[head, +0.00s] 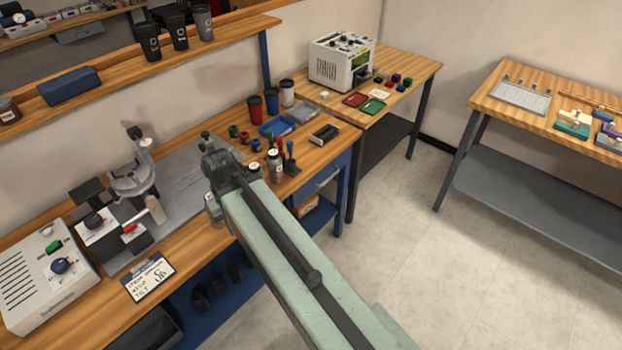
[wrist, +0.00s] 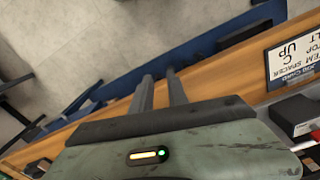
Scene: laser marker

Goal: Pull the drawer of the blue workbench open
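The blue workbench (head: 192,258) has a wooden top and a blue frame and runs along the left wall in the head view. Its blue drawer (head: 312,190) is under the top near the far right end, with a grey handle (head: 328,178) on its front; the drawer looks shut. I cannot make out the handle there.
The bench top holds a microscope-like device (head: 132,180), a white control box (head: 45,275), a job card (head: 148,277), bottles and cups. A second table (head: 425,68) with a white machine (head: 342,62) stands beyond. The floor (head: 400,240) in front of the drawer is clear.

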